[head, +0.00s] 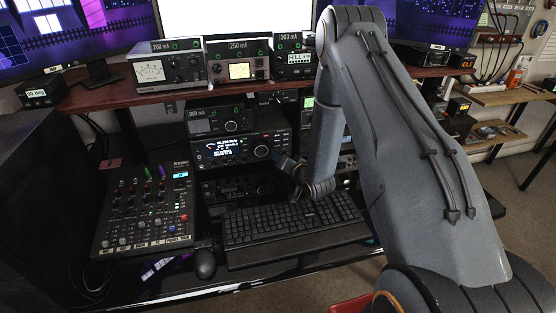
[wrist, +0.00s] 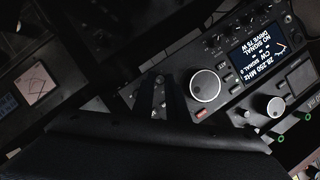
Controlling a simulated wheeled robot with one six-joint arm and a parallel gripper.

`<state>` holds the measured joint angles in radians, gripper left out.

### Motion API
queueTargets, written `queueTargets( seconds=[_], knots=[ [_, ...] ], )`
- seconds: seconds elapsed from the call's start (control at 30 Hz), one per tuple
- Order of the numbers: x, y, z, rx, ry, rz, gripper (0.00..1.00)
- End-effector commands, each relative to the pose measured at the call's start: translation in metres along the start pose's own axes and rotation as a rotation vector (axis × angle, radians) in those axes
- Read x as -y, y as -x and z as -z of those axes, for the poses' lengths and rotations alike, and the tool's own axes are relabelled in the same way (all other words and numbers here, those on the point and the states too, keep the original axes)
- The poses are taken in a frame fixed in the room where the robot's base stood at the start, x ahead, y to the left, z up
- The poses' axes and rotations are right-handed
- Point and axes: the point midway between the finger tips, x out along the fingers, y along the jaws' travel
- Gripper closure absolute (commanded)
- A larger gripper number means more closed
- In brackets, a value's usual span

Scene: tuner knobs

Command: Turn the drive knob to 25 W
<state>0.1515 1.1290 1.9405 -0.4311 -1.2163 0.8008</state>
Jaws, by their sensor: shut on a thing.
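The radio (head: 240,148) with the lit display stands on the desk below the shelf in the head view. In the wrist view the radio appears upside down, and its display (wrist: 262,50) reads DRIVE 75 W, with CW and NO SIGNAL. A large round tuning knob (wrist: 205,86) sits beside the display. My gripper (wrist: 157,84) is at the end of the panel past that knob, its dark fingers shut on the drive knob, which they mostly hide. In the head view my gripper (head: 284,162) reaches the right end of the radio's front.
A keyboard (head: 290,222) lies just in front of the radio, below my wrist. A mixer (head: 146,210) stands to the left and a mouse (head: 204,264) near the front. Another radio (head: 220,121) sits on top, with a further dark unit below. Meters line the shelf.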

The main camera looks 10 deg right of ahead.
Motion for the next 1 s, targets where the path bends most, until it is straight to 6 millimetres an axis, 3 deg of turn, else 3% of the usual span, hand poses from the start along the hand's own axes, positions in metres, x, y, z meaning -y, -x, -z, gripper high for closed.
queueTargets(
  seconds=[1.0],
  knots=[
    [0.0086,-0.0026,-0.0064,0.002,0.864,-0.357,1.0]
  ],
)
